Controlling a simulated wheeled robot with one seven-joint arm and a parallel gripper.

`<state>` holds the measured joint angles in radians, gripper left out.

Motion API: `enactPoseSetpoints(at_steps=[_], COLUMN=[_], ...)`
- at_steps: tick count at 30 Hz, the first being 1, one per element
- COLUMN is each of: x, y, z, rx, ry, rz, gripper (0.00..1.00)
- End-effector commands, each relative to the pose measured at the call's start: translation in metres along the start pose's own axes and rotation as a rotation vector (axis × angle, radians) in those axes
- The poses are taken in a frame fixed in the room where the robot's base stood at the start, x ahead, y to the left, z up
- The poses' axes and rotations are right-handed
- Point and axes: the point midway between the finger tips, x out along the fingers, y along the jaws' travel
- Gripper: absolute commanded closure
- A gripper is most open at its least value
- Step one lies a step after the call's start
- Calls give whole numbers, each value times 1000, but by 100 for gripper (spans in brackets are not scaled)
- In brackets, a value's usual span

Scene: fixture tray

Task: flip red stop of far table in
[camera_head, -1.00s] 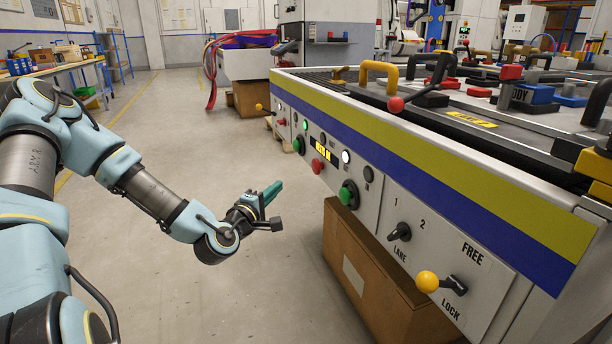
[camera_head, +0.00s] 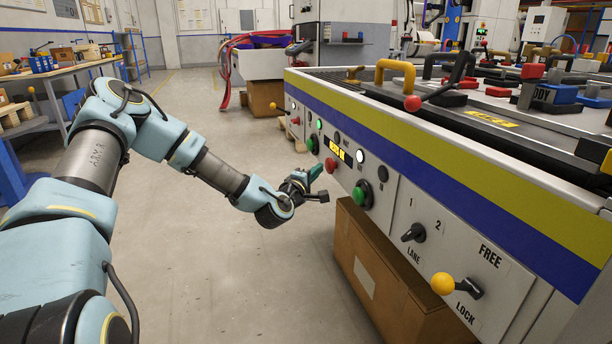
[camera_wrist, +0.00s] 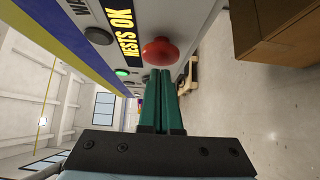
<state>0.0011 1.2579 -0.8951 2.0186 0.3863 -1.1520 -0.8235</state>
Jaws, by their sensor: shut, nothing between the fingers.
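My gripper (camera_head: 316,171) is shut and empty, with teal fingers, held in front of the control panel of the machine table (camera_head: 470,190). In the wrist view its fingertips (camera_wrist: 160,72) point just beside a red mushroom button (camera_wrist: 160,52); I cannot tell whether they touch. That button (camera_head: 331,165) also shows in the head view, beside the gripper. A red-ball lever (camera_head: 412,103) lies along the near edge of the table top, well right of and above the gripper. Red blocks (camera_head: 498,91) sit farther back on the top. Which is the red stop is unclear.
The panel holds green buttons (camera_head: 362,194), a lane switch (camera_head: 413,233) and a yellow-ball FREE/LOCK lever (camera_head: 443,284). A brown box (camera_head: 380,270) stands below the panel. Black and yellow handles (camera_head: 396,70) rise from the top. The floor to the left is clear.

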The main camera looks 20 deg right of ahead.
Motion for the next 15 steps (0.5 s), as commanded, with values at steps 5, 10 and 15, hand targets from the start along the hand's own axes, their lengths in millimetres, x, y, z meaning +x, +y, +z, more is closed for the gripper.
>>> enactPoseSetpoints(at_steps=[5,10,15], x=[4,4,7], y=[0,0,0], z=[5,5,8], rx=[0,1,1], ry=[0,0,-1], rz=[0,0,0], gripper=[100,100,100])
